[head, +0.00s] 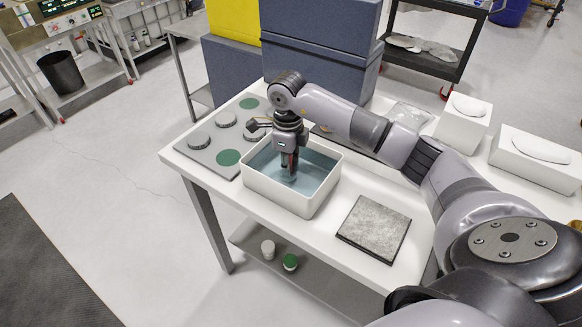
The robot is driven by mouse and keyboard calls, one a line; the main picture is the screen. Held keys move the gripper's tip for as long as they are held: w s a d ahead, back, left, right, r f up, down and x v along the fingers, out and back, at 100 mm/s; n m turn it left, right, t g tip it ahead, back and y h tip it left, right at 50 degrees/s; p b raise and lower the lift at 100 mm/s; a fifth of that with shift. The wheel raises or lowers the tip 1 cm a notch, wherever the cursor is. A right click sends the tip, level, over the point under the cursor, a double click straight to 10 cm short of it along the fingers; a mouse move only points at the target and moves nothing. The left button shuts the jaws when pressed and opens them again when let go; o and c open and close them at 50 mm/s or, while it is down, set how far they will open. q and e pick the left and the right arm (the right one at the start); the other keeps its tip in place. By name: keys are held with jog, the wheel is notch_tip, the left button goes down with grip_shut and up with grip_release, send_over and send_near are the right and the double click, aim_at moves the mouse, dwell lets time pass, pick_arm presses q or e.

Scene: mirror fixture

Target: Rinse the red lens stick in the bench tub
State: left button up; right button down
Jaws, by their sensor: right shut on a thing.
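The bench tub (325,188) is a white rectangular tub of bluish water on the white table. My right gripper (289,174) points straight down into the tub, with its fingertips at or just below the water. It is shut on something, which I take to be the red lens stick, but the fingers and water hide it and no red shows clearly. My left gripper is not in view.
A grey board (208,158) with round discs, some green, lies left of the tub. A grey textured pad (374,227) lies to its right. White boxes (462,120) stand at the right and dark blue boxes (318,60) behind.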

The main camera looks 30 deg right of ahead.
jog(key=shift+w+a, duration=0.1)
jog(key=shift+w, duration=0.1)
jog(key=shift+s, duration=0.15)
jog(key=shift+s+d, duration=0.3)
jog(key=shift+s, duration=0.35)
jog(key=shift+w+a, duration=0.1)
jog(key=shift+w, duration=0.1)
jog(key=shift+w+a, duration=0.2)
jog(key=shift+w, duration=0.4)
jog(key=shift+s, duration=0.2)
jog(key=shift+s+d, duration=0.3)
jog(key=shift+s, duration=0.3)
dwell(0.3)
